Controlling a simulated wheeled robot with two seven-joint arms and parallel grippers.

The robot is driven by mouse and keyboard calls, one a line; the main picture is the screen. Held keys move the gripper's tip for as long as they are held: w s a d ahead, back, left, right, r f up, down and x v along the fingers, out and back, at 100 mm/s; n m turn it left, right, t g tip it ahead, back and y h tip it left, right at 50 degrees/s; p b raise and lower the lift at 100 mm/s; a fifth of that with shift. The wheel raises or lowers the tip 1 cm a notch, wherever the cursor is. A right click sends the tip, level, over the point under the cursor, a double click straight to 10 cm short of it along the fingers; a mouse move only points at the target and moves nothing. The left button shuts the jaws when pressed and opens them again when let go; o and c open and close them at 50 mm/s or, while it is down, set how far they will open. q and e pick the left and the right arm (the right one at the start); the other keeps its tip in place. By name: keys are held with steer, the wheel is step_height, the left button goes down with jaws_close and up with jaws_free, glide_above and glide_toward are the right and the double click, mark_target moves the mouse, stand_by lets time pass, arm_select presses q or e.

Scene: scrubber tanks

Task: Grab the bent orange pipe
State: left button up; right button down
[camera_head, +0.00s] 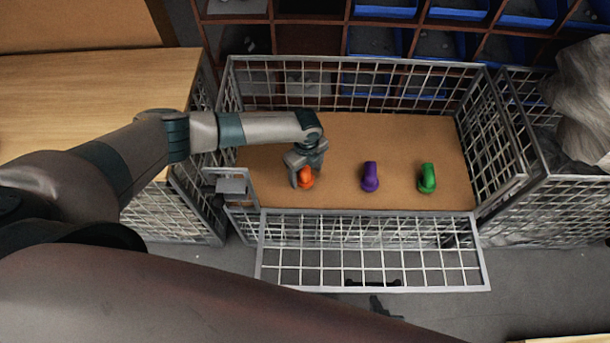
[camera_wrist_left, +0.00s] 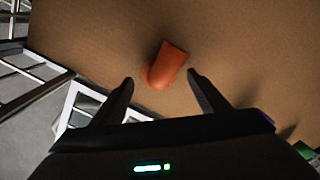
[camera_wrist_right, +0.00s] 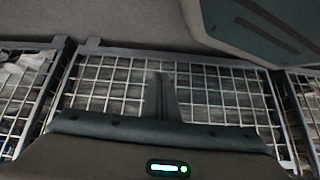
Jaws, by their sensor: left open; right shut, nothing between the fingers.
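The bent orange pipe (camera_head: 306,179) lies on the brown floor of a wire-mesh cage, left of the other two pipes. My left gripper (camera_head: 299,172) is over it, pointing down, and partly hides it. In the left wrist view the orange pipe (camera_wrist_left: 166,65) shows just beyond the open fingertips, with its rounded end near the gap between them (camera_wrist_left: 160,79). I cannot tell whether a finger touches it. My right gripper is shut and empty in the right wrist view (camera_wrist_right: 161,78), in front of a mesh panel.
A bent purple pipe (camera_head: 370,178) and a bent green pipe (camera_head: 428,179) stand to the right on the cage floor (camera_head: 400,138). Mesh walls surround it, with a front panel (camera_head: 370,265) folded down. A wooden table (camera_head: 85,85) is at left, shelves with blue bins (camera_head: 380,85) behind.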

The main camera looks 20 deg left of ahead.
arm_select(q)
steer(key=shift+f, duration=0.6)
arm_select(e)
steer(key=shift+w+d, duration=0.15)
steer(key=shift+w, duration=0.45)
arm_select(q)
steer(key=shift+c, duration=0.6)
arm_select(e)
steer(key=shift+s, duration=0.15)
arm_select(q)
steer(key=c, duration=1.1)
steer(key=shift+o, duration=0.2)
arm_select(e)
steer(key=shift+s, duration=0.25)
